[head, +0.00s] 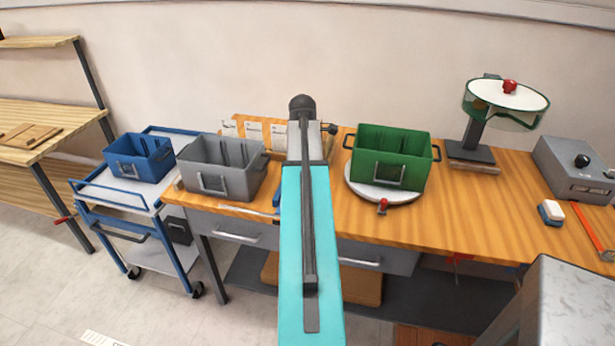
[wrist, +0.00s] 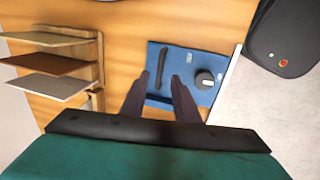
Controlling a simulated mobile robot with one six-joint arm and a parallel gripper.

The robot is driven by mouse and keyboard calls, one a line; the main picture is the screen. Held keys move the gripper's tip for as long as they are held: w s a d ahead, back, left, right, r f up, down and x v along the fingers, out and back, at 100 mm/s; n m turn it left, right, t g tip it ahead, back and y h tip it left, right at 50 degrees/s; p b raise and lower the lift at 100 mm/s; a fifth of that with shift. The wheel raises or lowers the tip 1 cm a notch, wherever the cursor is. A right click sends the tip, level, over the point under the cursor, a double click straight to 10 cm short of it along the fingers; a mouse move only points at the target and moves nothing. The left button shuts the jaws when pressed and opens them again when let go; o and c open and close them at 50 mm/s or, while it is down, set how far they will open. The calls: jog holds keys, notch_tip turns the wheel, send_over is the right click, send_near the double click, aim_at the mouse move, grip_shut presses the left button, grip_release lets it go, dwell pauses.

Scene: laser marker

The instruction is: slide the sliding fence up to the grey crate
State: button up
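The grey crate (head: 212,180) stands at the left end of the wooden workbench in the head view, with a handle on its front. In the wrist view, a blue plate (wrist: 206,62) with a black bar handle and a round knob lies on the wood. It may be the sliding fence, but I cannot tell for sure. My gripper (wrist: 161,75) is open, its two dark fingers apart over the near part of the plate. The bar handle shows between and beyond the fingertips; nothing is held. In the head view my arm hides the gripper.
A wooden rack with several plates (wrist: 60,62) stands left of the blue plate in the wrist view. A blue crate (head: 140,155) sits on a cart to the left. A green crate (head: 390,152) stands on a round turntable (head: 357,186). A green-rimmed round stand (head: 507,97) is farther right.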

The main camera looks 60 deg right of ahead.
jog(key=shift+w+d+f+p, duration=0.1)
jog(key=shift+d+f+p, duration=0.1)
jog(key=shift+f, duration=0.85)
jog(key=shift+w+d+f+p, duration=0.1)
jog(key=shift+d+f+p, duration=0.1)
jog(key=shift+f, duration=0.8)
grip_shut()
